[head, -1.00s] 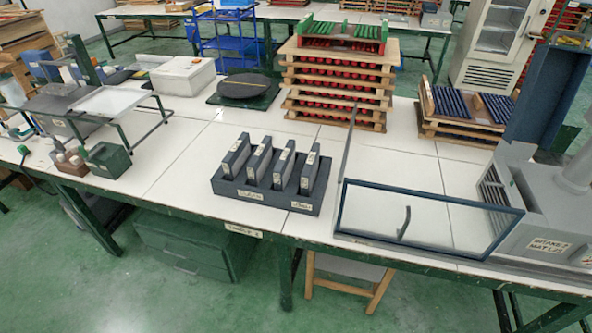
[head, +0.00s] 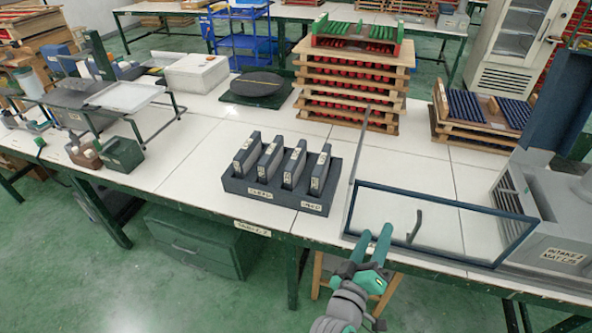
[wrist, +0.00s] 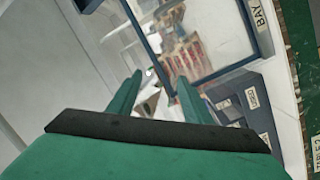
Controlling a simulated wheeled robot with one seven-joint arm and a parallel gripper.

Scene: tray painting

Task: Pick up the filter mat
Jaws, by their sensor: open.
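My gripper (head: 376,236) is open and empty, in front of the table by the blue-framed clear panel (head: 440,197). Its two green fingers also show in the wrist view (wrist: 160,80), pointing toward that panel. Several dark grey slabs, such as the rightmost slab (head: 320,173), stand upright in a dark slotted rack (head: 262,197) left of the gripper. The rack's labels are too small to read surely. A grey machine (head: 560,225) at the right has a label that seems to read "INTAKE 2 MAT". I cannot tell which thing is the filter mat.
The panel has a dark curved handle (head: 416,227). Stacked wooden trays (head: 350,85) with red items stand behind the rack. A dark round plate (head: 257,85) and a white box (head: 196,73) are at the back left. The white tabletop (head: 200,150) left of the rack is clear.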

